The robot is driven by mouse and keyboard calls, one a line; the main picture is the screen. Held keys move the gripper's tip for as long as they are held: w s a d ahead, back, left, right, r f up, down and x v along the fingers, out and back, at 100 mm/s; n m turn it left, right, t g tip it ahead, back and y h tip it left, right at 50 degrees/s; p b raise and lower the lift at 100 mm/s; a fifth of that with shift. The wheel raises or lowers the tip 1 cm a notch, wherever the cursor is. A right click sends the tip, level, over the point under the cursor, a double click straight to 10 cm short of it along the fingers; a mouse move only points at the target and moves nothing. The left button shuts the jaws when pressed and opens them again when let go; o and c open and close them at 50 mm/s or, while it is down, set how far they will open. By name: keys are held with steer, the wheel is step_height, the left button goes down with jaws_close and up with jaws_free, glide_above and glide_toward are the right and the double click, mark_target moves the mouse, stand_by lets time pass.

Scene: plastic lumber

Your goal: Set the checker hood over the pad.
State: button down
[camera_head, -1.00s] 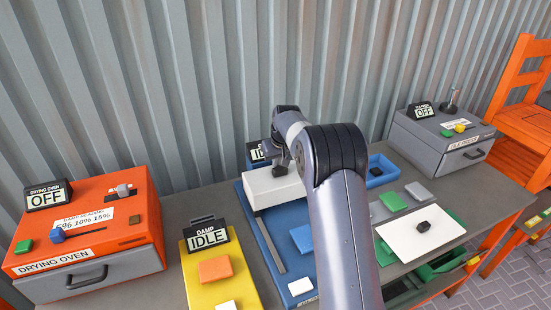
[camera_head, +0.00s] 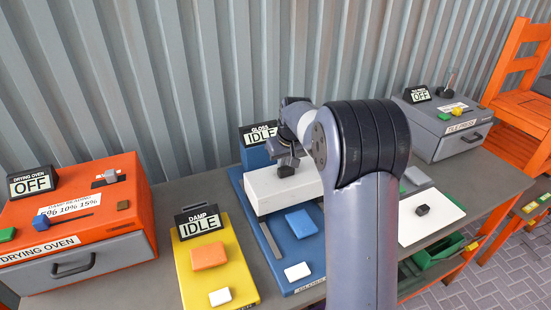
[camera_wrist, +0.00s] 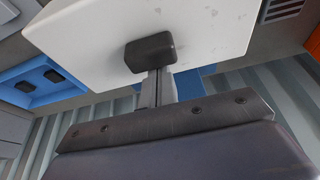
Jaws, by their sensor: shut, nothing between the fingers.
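The checker hood (camera_head: 283,191) is a white block with a dark knob on top. It sits over the rear part of the blue gloss checker board (camera_head: 262,238). A blue pad (camera_head: 302,223) lies bare on that board, in front of the hood. My gripper (camera_head: 288,157) is at the hood's knob, fingers shut with nothing held. In the wrist view, the white hood (camera_wrist: 205,35) fills the top, and its black knob (camera_wrist: 150,53) is right at the closed fingertips (camera_wrist: 158,82). I cannot tell whether they touch it.
The yellow damp board (camera_head: 190,262) and orange drying oven (camera_head: 130,215) stand to the left. To the right are a white plate (camera_head: 440,225) with a dark knob and the grey tile press box (camera_head: 425,120). A corrugated wall closes the back. My arm hides part of the table.

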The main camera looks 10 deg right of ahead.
steer(key=s+d+b, duration=0.2)
steer(key=s+b, duration=0.1)
steer(key=s, duration=0.7)
steer(key=shift+s, duration=0.3)
steer(key=shift+f, duration=0.15)
steer(key=v, duration=1.1)
steer(key=shift+w+f, duration=0.1)
steer(key=shift+w, duration=0.1)
steer(key=x, duration=0.8)
steer(key=shift+s, duration=0.15)
